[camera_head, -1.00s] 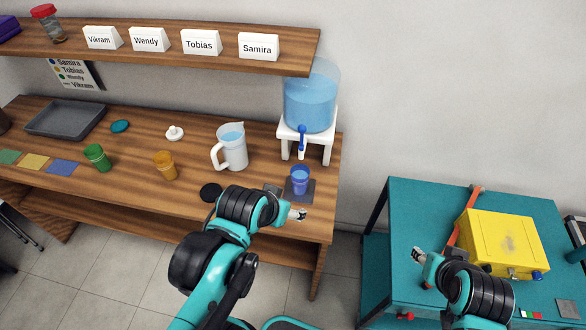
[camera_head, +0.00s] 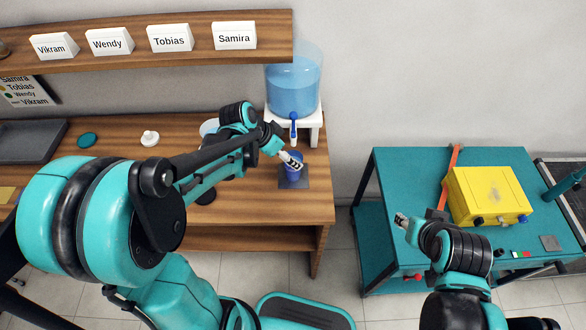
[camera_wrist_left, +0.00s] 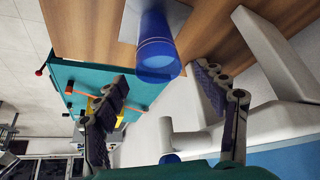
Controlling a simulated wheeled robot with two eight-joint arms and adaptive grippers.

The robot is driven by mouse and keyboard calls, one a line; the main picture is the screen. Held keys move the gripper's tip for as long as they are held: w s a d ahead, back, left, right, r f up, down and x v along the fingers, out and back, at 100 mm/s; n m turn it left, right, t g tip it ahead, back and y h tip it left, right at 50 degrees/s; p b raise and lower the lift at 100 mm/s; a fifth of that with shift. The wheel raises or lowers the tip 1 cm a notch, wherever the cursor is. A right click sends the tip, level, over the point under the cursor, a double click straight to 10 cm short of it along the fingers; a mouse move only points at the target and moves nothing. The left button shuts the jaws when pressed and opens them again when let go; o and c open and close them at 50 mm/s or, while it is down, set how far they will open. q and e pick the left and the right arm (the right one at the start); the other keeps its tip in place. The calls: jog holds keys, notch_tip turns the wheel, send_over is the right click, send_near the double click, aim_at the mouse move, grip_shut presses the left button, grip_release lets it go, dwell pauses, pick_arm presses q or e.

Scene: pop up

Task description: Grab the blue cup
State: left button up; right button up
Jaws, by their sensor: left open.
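The blue cup (camera_head: 292,174) stands on a dark square pad (camera_head: 301,183) below the tap of the water dispenser (camera_head: 293,90). My left gripper (camera_head: 290,160) is open and overlaps the upper part of the cup in the head view. In the left wrist view, the blue cup (camera_wrist_left: 156,45) shows ahead, between the lines of the two spread fingers of the left gripper (camera_wrist_left: 160,80), with nothing held. Whether a finger touches the cup, I cannot tell. My right gripper (camera_head: 402,220) is over the left part of the teal table, away from the cup; its jaw state is unclear.
The white dispenser stand (camera_head: 312,126) is close behind the cup. A pitcher (camera_head: 208,128) is mostly hidden by my left arm. A teal table (camera_head: 400,170) with a yellow box (camera_head: 488,195) stands at the right, with a gap between it and the wooden counter (camera_head: 260,238).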

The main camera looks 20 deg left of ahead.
pick_arm(q)
jog(key=x, duration=0.1)
jog(key=b+x, duration=0.1)
jog(key=x, duration=0.1)
jog(key=b+x, duration=0.1)
jog(key=shift+s+f, duration=0.1)
jog(key=shift+f, duration=0.35)
jog(key=shift+d+f, duration=0.1)
jog(key=shift+c, duration=0.5)
jog(key=c, duration=1.4)
